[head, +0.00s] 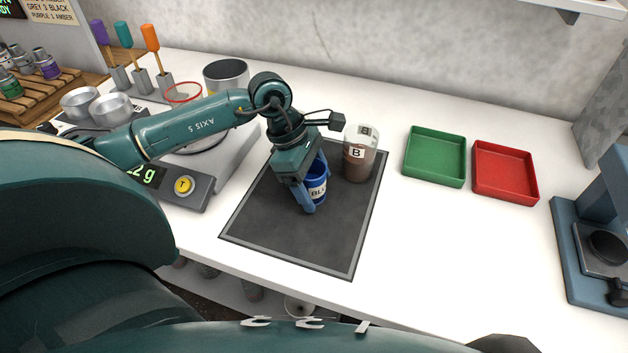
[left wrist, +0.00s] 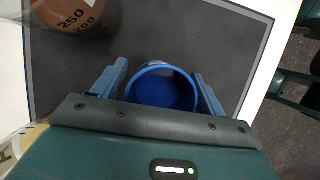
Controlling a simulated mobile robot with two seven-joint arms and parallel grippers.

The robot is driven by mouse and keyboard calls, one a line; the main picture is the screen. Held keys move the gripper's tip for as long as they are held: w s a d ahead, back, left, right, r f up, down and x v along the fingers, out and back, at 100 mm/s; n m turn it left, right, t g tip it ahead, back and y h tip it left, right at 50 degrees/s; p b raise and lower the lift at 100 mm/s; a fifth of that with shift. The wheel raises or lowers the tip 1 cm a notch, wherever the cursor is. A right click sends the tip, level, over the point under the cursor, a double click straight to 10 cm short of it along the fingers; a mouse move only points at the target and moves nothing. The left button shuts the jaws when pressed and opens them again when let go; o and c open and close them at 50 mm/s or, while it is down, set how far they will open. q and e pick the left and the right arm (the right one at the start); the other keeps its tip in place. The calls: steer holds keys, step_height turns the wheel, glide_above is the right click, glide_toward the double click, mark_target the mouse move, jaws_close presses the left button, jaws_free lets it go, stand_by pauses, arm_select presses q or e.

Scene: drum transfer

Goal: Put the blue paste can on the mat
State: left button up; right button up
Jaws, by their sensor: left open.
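The blue paste can (head: 318,190) stands upright on the dark grey mat (head: 290,238), with part of its label showing. My left gripper (head: 314,193) is over the can with its fingers down on either side of it. In the left wrist view, the can (left wrist: 162,88) shows its open top between the two blue fingers (left wrist: 158,88), which are apart, with a visible gap at least on the right side. The gripper hides part of the can in the head view. My right gripper is not in view.
A brown-filled beaker marked B (head: 358,163) stands on the mat close behind the can, to the right. A green tray (head: 435,158) and a red tray (head: 504,173) lie right of the mat. A scale (head: 200,185) stands left. The mat's front part is clear.

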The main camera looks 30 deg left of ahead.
arm_select(q)
steer(key=shift+r, duration=0.2)
steer(key=shift+a+r, duration=0.2)
steer(key=shift+r, duration=0.15)
steer(key=b+v, duration=0.1)
steer(key=v, duration=1)
steer(key=shift+s, duration=0.15)
